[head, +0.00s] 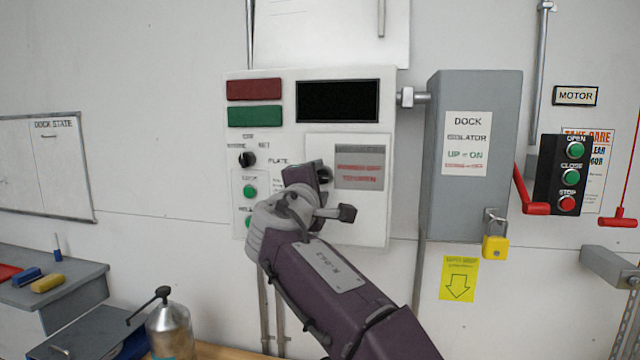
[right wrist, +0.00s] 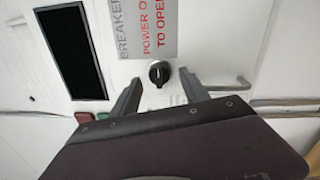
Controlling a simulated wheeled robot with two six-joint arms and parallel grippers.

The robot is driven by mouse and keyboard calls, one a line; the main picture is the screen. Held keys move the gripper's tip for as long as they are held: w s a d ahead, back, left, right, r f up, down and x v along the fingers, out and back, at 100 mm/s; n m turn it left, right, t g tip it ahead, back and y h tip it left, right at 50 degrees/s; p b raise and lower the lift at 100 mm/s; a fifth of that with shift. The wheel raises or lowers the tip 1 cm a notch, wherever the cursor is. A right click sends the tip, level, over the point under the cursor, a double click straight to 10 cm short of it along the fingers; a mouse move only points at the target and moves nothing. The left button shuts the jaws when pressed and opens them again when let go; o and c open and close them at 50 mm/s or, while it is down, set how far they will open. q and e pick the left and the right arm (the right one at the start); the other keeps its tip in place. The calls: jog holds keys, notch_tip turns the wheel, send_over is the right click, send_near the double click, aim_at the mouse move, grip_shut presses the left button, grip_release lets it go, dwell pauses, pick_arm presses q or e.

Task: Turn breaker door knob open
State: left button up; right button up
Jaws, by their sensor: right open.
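The breaker door (head: 345,228) is a pale panel door at the lower right of the white control panel, with a grey label in red letters. Its black round knob (head: 325,175) is partly hidden by my right gripper (head: 317,180) in the head view. In the right wrist view the knob (right wrist: 159,73) shows whole, with a light mark on its face, just below the label (right wrist: 150,30). My right gripper (right wrist: 160,80) is open, with one finger on each side of the knob in that picture. I cannot tell whether the fingers touch it. My left gripper is not in view.
The panel carries a dark display (head: 338,101), a red plate, a green plate and small buttons at its left. A grey isolator box (head: 475,90) with a red lever (head: 530,195) and yellow padlock (head: 495,247) is to the right. A metal canister (head: 170,330) stands below left.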

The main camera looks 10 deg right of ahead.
jog(key=b+v, duration=0.1)
jog(key=v, duration=0.6)
jog(key=shift+b, duration=0.35)
jog(key=shift+s, duration=0.15)
